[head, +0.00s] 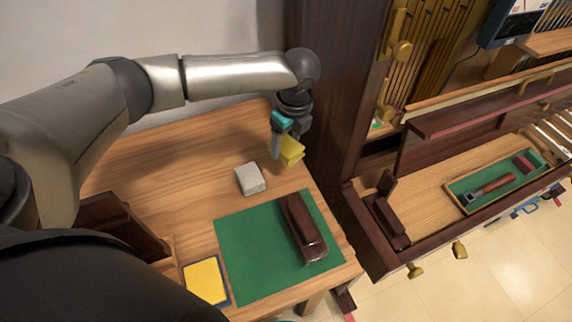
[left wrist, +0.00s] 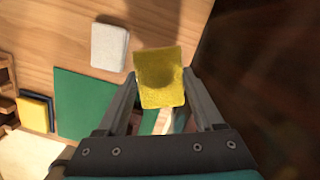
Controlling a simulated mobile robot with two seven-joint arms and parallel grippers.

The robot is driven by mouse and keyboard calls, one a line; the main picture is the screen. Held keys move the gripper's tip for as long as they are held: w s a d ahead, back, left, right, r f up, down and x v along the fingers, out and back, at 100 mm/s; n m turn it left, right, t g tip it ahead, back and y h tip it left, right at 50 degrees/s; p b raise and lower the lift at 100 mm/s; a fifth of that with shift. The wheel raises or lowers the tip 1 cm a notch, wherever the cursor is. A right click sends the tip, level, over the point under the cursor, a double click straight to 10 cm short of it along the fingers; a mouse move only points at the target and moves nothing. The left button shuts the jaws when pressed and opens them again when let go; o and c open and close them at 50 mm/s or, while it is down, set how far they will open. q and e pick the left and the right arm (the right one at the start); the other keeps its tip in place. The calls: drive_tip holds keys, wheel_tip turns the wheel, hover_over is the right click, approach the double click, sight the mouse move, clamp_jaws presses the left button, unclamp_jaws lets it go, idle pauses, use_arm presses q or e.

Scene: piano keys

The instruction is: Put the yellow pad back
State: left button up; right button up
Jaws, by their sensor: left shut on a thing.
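The yellow pad (head: 291,151) is a small soft-looking block. My left gripper (head: 282,146) is shut on it and holds it over the back right of the wooden bench (head: 165,165). A flat yellow square with a dark blue border (head: 205,281) lies at the bench's front edge. My right gripper is in no view.
A grey-white block (head: 250,180) lies on the bench below the held pad. A green mat (head: 245,250) bears a dark brown block (head: 303,228). A dark wooden piece (head: 120,222) stands at front left. The piano's dark side (head: 335,95) rises close on the right.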

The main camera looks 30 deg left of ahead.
sight(289, 146)
use_arm(q)
wheel_tip(289, 146, down, 7)
drive_tip(key=shift+f+b, duration=0.15)
drive_tip(key=shift+b, duration=0.7)
drive_tip(key=o, duration=1.4)
drive_tip(key=shift+f, duration=0.1)
drive_tip(key=shift+o, duration=0.2)
drive_tip(key=r+p, duration=0.1)
drive_tip(key=r, duration=0.2)
drive_tip(key=d+r+p, duration=0.1)
drive_tip(key=r, duration=0.3)
drive_tip(key=r+p, duration=0.1)
drive_tip(key=r, duration=0.3)
drive_tip(key=shift+s+d+r, duration=0.15)
drive_tip(key=shift+s+d, duration=0.05)
drive_tip(key=shift+d, duration=0.1)
drive_tip(key=shift+r+p, duration=0.35)
drive_tip(key=shift+r, duration=0.1)
